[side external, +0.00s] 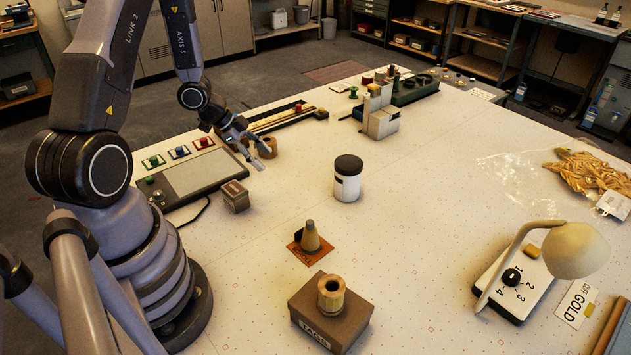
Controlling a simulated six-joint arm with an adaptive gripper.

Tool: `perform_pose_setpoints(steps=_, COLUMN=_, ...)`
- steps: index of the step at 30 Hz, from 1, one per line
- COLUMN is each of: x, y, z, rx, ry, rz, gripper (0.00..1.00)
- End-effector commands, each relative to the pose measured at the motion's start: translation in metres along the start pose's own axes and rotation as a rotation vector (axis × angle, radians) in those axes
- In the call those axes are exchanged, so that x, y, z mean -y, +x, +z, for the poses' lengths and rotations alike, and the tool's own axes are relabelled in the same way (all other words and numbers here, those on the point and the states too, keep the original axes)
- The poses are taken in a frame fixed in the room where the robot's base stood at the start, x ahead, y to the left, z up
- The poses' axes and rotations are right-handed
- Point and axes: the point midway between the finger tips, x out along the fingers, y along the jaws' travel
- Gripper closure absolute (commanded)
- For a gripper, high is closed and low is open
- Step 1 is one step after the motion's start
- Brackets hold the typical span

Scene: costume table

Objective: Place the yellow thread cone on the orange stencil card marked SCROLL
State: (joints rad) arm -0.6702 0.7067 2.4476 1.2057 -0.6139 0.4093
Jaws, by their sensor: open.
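A dull yellow-tan thread cone (310,239) with a darker tip stands upright on an orange card (296,247). The cone covers the card's middle, and the card's dark lettering is too small to read surely. My gripper (266,159) is open and apart from the cone, farther back and to the left. Its fingers are above the table near a brown ring-shaped roll (267,142). Nothing shows between the fingers.
A brown TAGS box (345,325) with a wooden spool (331,292) on top stands in front of the card. A black-lidded white jar (347,184) stands behind it. A small brown box (235,196) and grey panel (200,174) are left. A lamp (575,250) stands right.

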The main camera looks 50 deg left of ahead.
Motion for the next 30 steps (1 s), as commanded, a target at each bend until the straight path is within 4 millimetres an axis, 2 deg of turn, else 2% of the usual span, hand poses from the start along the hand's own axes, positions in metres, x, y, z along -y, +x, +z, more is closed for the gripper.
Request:
perform_pose_setpoints(steps=1, x=0.02, y=-0.019, z=-0.013, rx=0.085, ry=0.007, rz=-0.07, gripper=0.58)
perform_pose_setpoints(steps=3, x=0.04, y=-0.048, z=-0.028, rx=0.195, ry=-0.03, rz=-0.164, gripper=0.58)
perform_pose_setpoints(steps=6, x=0.052, y=-0.095, z=-0.055, rx=0.301, ry=-0.124, rz=-0.295, gripper=0.58)
perform_pose_setpoints(steps=8, x=0.051, y=-0.124, z=-0.073, rx=0.336, ry=-0.197, rz=-0.364, gripper=0.58)
perform_pose_setpoints(steps=11, x=0.033, y=-0.17, z=-0.101, rx=0.352, ry=-0.344, rz=-0.449, gripper=0.58)
perform_pose_setpoints(steps=14, x=-0.002, y=-0.209, z=-0.125, rx=0.32, ry=-0.506, rz=-0.479, gripper=0.58)
perform_pose_setpoints(steps=15, x=-0.018, y=-0.222, z=-0.133, rx=0.301, ry=-0.567, rz=-0.474, gripper=0.58)
perform_pose_setpoints(steps=18, x=-0.062, y=-0.246, z=-0.147, rx=0.248, ry=-0.697, rz=-0.425, gripper=0.58)
perform_pose_setpoints(steps=21, x=-0.099, y=-0.262, z=-0.155, rx=0.204, ry=-0.784, rz=-0.356, gripper=0.58)
perform_pose_setpoints(steps=24, x=-0.123, y=-0.27, z=-0.159, rx=0.18, ry=-0.833, rz=-0.299, gripper=0.58)
perform_pose_setpoints(steps=27, x=-0.135, y=-0.274, z=-0.16, rx=0.172, ry=-0.854, rz=-0.269, gripper=0.58)
perform_pose_setpoints(steps=30, x=-0.137, y=-0.274, z=-0.16, rx=0.171, ry=-0.859, rz=-0.263, gripper=0.58)
